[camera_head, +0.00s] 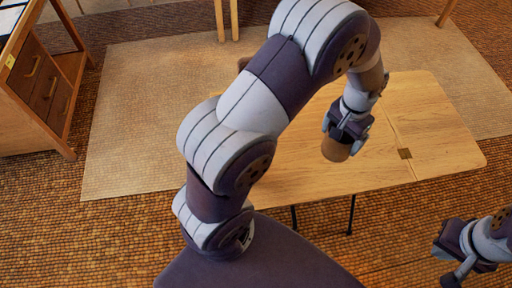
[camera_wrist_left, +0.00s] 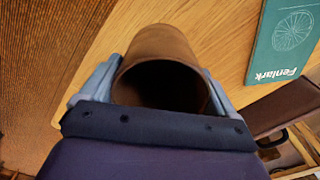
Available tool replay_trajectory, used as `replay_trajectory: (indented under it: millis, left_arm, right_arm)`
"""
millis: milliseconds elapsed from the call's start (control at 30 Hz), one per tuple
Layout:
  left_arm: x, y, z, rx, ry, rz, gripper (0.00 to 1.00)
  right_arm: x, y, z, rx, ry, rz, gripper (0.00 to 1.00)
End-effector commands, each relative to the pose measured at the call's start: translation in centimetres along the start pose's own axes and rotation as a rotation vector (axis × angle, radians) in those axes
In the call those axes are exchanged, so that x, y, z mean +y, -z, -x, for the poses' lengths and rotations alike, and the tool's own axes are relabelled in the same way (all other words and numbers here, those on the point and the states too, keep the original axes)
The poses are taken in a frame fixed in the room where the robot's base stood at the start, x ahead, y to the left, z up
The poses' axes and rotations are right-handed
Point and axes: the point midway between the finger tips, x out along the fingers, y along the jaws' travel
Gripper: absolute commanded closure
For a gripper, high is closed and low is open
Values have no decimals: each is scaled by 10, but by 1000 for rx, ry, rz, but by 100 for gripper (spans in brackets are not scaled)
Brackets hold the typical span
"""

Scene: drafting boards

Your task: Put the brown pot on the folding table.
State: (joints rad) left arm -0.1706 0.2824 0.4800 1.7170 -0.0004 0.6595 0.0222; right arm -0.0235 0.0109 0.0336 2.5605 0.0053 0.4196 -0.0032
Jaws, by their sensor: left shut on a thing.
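My left gripper (camera_head: 345,132) is shut on the brown pot (camera_head: 336,150), with a finger on each side of it. The pot also shows in the left wrist view (camera_wrist_left: 160,48), its dark open mouth facing the camera. The pot is over the top of the light wooden folding table (camera_head: 430,140), left of its hinge seam. I cannot tell whether its base touches the tabletop. My right gripper (camera_head: 445,266) is at the lower right, off the table, with its fingers apart and nothing seen between them.
A green book marked "Fenlark" (camera_wrist_left: 284,40) lies on the tabletop in the left wrist view; my arm hides that area in the head view. A wooden drawer cabinet (camera_head: 38,90) stands at the left. The tabletop around the hinge and right end is clear.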

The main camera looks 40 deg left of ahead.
Motion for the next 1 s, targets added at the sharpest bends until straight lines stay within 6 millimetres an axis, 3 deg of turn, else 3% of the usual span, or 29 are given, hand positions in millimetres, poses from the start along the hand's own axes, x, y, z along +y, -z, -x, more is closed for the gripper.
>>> replay_trajectory:
  millis: [300, 400, 567, 767, 1000]
  left_arm:
    - [-47, -71, -47, -7, 0, -2, 53]
    - [-58, -85, -57, -5, 0, -4, 53]
    - [-63, -93, -69, -3, 0, -8, 53]
    - [-62, -93, -103, -6, 0, -8, 53]
    - [-62, -92, -104, -2, 0, -8, 53]
  right_arm:
    - [0, 0, -2, 2, 0, 0, 100]
    - [0, 0, -3, 1, 0, 0, 100]
    - [0, 0, -4, 1, 0, 0, 100]
    - [0, -1, -9, 1, 0, 0, 100]
    - [0, -1, -8, 1, 0, 0, 100]
